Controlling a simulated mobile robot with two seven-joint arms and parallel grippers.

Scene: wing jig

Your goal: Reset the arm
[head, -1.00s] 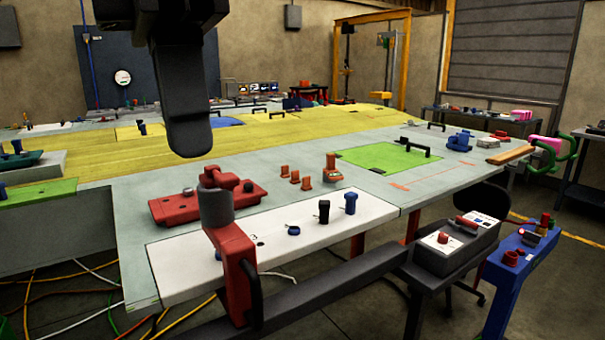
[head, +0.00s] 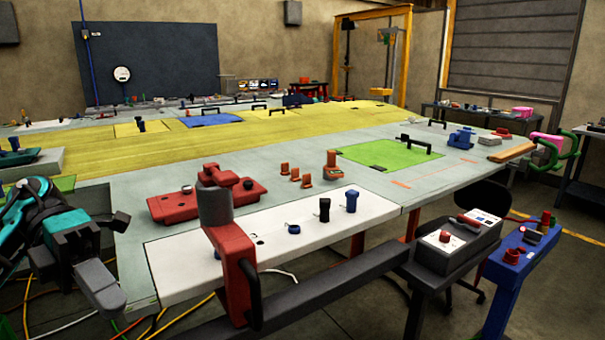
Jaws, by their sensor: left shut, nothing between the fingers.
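My left gripper (head: 104,288) is low at the left of the head view, by the near left corner of the wing jig table (head: 130,262). Its arm is teal and black, and its grey fingertips point down toward the lower right. It is shut with nothing held. It appears apart from the red clamp stand (head: 232,262) to its right. My right gripper is not in view.
A white panel (head: 180,262) with blue and black knobs lies along the table's front edge. A red fixture (head: 170,207) sits behind it. A dark rail (head: 330,290) runs along the front. A grey control box (head: 455,250) and a blue stand (head: 515,275) are at right.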

